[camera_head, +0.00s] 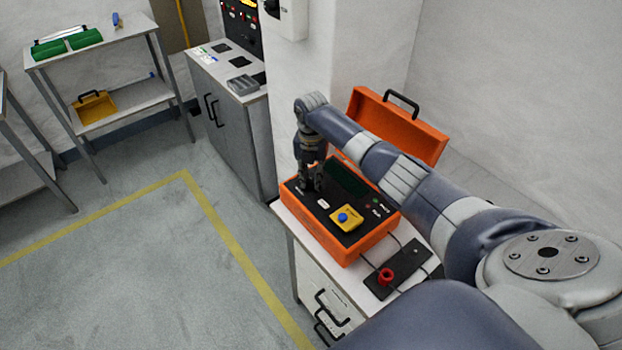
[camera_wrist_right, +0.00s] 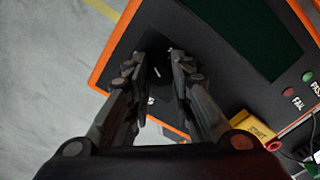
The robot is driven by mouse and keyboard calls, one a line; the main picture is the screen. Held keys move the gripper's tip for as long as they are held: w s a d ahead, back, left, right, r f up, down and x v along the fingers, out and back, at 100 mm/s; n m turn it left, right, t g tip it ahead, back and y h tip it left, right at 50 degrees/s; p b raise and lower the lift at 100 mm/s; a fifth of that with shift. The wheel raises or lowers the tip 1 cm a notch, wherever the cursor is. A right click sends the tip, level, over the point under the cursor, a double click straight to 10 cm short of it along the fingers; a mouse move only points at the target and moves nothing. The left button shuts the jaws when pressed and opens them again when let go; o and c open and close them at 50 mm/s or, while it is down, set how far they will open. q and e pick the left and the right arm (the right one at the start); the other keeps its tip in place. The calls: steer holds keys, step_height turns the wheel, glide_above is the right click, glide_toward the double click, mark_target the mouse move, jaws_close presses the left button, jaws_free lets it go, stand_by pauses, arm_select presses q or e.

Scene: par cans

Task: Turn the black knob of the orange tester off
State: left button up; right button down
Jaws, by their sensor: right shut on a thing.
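The orange tester (camera_head: 327,234) is an open case with a black panel on the white cabinet. Its orange edge also shows in the right wrist view (camera_wrist_right: 113,48). My right gripper (camera_head: 312,188) points down at the panel's far left corner. In the right wrist view my gripper (camera_wrist_right: 158,70) has its two fingertips closed on either side of the black knob (camera_wrist_right: 157,60). A short white mark shows between the fingers. The fingers hide most of the knob, and I cannot read its setting. My left gripper is not in view.
The tester's raised orange lid (camera_head: 395,124) stands behind my right arm. A yellow box with a blue button (camera_head: 346,218) sits on the panel. A black plate with a red ring-shaped part (camera_head: 386,276) lies beside the tester, with cables. The floor at left is clear.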

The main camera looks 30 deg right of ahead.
mark_target(311, 180)
steer(key=n+b, duration=0.1)
steer(key=n, duration=0.4)
steer(key=shift+w+d+r, duration=0.1)
steer(key=shift+r, duration=0.05)
steer(key=shift+n, duration=0.4)
steer(key=c, duration=1.4)
jaws_free()
steer(key=shift+o, duration=0.2)
steer(key=shift+b, duration=0.3)
step_height(311, 180, up, 12)
